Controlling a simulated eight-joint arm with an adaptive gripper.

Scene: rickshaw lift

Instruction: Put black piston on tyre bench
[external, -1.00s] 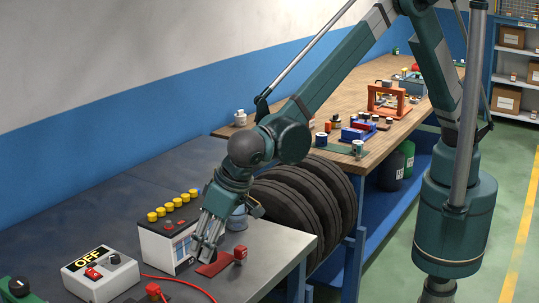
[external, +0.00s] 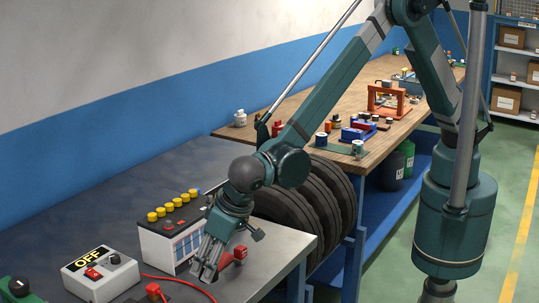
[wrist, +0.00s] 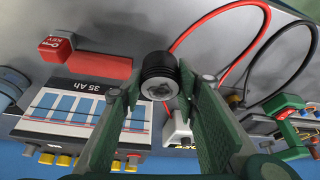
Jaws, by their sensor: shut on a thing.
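A black ridged cylinder with a grey metal end, which looks like the black piston (wrist: 159,70), is between the fingertips of my gripper (wrist: 160,88) in the wrist view. My gripper is shut on it. In the external view my gripper (external: 207,270) points down over the front part of the grey bench (external: 120,215), right of the battery. The piston is hidden in that view. Several black tyres (external: 315,198) stand upright between the grey bench and the wooden bench (external: 310,118). I cannot tell whether the piston touches the surface.
The battery (external: 172,240) with yellow caps and the OFF switch box (external: 100,272) stand left of my gripper. A red block (external: 240,253) lies close on the right. Red cable (wrist: 215,30) lies nearby. The back of the grey bench is clear; the wooden bench holds several small items.

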